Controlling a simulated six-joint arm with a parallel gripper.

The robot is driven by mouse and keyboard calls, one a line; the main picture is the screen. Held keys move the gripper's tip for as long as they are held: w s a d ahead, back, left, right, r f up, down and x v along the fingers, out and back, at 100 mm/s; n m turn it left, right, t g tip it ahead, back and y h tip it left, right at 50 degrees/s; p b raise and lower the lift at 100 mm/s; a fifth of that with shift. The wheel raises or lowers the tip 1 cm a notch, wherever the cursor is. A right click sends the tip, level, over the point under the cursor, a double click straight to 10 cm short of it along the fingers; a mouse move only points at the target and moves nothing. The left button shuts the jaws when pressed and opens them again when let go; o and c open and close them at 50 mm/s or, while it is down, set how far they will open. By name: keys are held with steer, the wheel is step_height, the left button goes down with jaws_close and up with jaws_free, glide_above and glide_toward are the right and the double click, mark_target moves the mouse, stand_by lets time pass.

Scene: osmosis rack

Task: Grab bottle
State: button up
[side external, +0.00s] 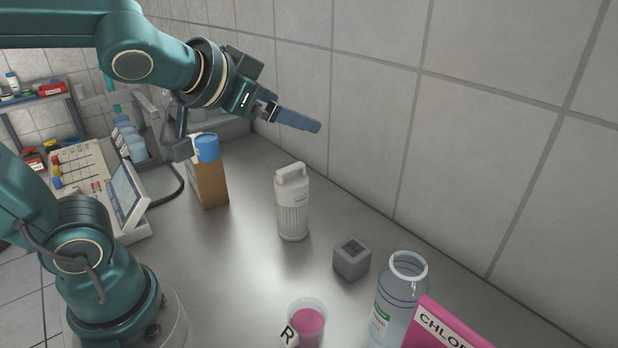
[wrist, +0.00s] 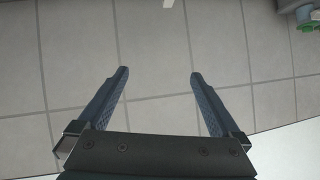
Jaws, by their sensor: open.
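A clear bottle (side external: 389,312) with a green-marked label stands at the front right of the metal bench, partly hidden by a pink box. A white ribbed container (side external: 292,208) with a handle on top stands upright mid-bench. My gripper (side external: 316,127) is raised above the bench near the tiled wall, its blue fingers pointing right, above the white container and well apart from the clear bottle. In the wrist view my gripper (wrist: 159,74) has its two fingers spread, with nothing between them but wall tiles behind. No bottle is clearly seen in the wrist view.
A grey cube timer (side external: 351,259), a cup of pink liquid (side external: 308,322) and a pink lettered box (side external: 443,328) crowd the front right. A blue-capped brown box (side external: 212,183) and an instrument (side external: 126,196) stand left. The tiled wall (side external: 480,150) bounds the back.

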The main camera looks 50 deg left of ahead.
steer(key=w+d+r+m+t+h, duration=0.1)
steer(key=w+d+m+t+h, duration=0.2)
steer(key=w+d, duration=0.2)
steer(key=m+g+h, duration=0.7)
steer(key=m+h, duration=0.1)
steer(key=h, duration=0.3)
glide_above(405, 286)
steer(key=a, duration=0.5)
step_height(405, 286, down, 5)
steer(key=shift+y, duration=0.3)
steer(key=shift+w+d+f, duration=0.35)
steer(key=shift+d+f, duration=0.35)
steer(key=shift+f, duration=1.5)
steer(key=shift+w+d+f, duration=0.4)
steer(key=shift+d+f, duration=0.25)
steer(key=shift+f, duration=1.55)
steer(key=shift+w+d+f, duration=0.35)
steer(key=shift+d+f, duration=0.35)
steer(key=shift+f, duration=1.5)
steer(key=c, duration=1.2)
steer(key=shift+c, duration=0.2)
